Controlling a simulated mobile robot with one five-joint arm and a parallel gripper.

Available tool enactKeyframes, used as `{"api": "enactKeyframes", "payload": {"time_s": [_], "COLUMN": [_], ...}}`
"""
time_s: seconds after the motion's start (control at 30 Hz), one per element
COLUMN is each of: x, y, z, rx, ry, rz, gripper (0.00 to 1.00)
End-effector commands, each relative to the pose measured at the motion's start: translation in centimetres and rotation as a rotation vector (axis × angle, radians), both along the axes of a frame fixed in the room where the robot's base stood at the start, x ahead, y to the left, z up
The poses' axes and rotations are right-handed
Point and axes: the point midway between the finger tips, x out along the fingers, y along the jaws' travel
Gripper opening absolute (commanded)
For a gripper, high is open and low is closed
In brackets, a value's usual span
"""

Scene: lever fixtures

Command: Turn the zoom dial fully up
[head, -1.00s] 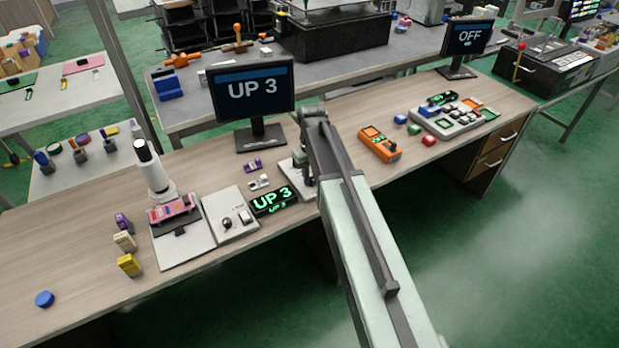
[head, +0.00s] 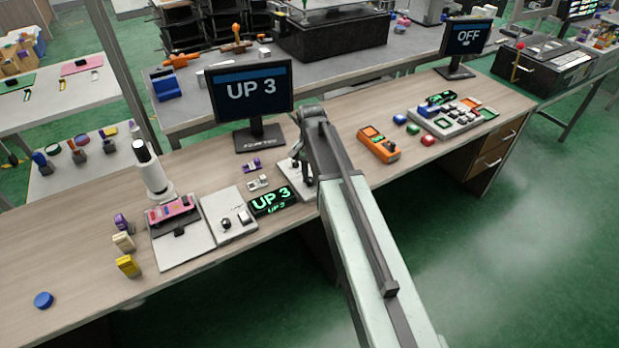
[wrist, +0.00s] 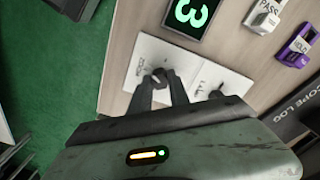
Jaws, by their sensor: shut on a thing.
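In the wrist view, a white plate (wrist: 147,53) carries a small dark dial (wrist: 159,74). My gripper (wrist: 161,80) is shut on this dial, one finger on each side, and the fingers hide part of it. The dial's pointer and exact angle are too small to tell. In the head view, my arm covers most of this plate (head: 291,167) and hides the dial. The small display (head: 272,201) beside the plate reads UP 3, and the monitor (head: 251,91) behind it also reads UP 3.
Another white panel (head: 229,215) with a black knob stands left of the small display. A purple block (head: 252,165) and a white block (head: 258,182) lie behind it. An orange device (head: 378,144) sits right of my arm. A second monitor (head: 467,37) reads OFF.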

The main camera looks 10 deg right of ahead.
Motion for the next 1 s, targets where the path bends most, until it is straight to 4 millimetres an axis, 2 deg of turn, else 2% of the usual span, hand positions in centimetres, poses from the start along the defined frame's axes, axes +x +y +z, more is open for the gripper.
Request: {"api": "enactKeyframes", "payload": {"time_s": [1.0], "x": [-0.45], "y": [-0.02], "z": [-0.01], "rx": [-0.002], "ry": [0.008], "rz": [-0.926], "gripper": [0.00]}}
